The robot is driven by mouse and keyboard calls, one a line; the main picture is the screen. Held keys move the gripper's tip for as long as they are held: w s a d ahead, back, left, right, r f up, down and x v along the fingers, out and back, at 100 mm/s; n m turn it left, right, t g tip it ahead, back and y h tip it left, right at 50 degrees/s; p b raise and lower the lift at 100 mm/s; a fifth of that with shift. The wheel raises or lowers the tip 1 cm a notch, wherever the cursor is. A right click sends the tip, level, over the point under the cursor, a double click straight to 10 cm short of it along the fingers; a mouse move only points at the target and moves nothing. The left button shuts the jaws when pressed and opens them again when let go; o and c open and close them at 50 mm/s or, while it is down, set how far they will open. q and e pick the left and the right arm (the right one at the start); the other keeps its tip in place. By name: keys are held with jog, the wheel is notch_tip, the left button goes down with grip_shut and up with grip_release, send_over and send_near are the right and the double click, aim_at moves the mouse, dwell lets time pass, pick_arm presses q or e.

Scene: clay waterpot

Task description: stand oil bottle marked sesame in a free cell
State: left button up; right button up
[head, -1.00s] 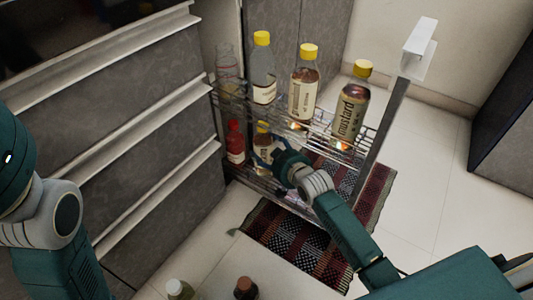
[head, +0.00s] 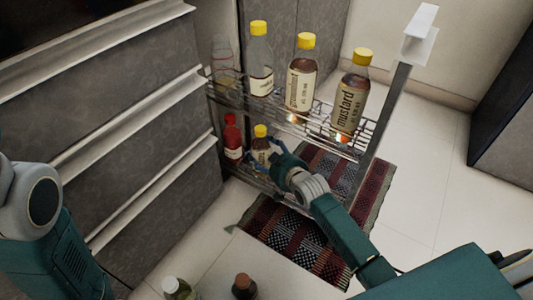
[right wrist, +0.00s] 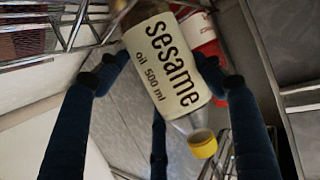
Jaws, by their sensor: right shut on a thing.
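The sesame oil bottle (right wrist: 165,75) has a cream label reading "sesame oil 500 ml" and a yellow cap. In the right wrist view my right gripper (right wrist: 160,68) has its dark fingers on both sides of it, shut on it. In the head view the bottle (head: 261,146) is at the lower tier of the pull-out wire rack (head: 215,92), right of a red bottle (head: 232,138), looking about upright. My right gripper (head: 277,157) reaches it from the right. The bottle's base is hidden, so contact with the tier floor cannot be told. My left gripper is out of view.
The upper tier holds a clear bottle (head: 223,62), two yellow-capped bottles (head: 260,70) (head: 301,85) and the mustard bottle (head: 347,105). The rack's upright post (head: 385,110) stands at right. Two bottles (head: 178,288) (head: 244,287) show at the bottom edge. Drawers (head: 120,130) are at left.

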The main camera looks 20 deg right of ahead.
jog(key=shift+w+r, duration=0.1)
jog(key=shift+r, duration=0.05)
jog(key=o, duration=1.6)
jog(key=shift+o, duration=0.6)
jog(key=shift+f, duration=0.25)
jog(key=v, duration=1.2)
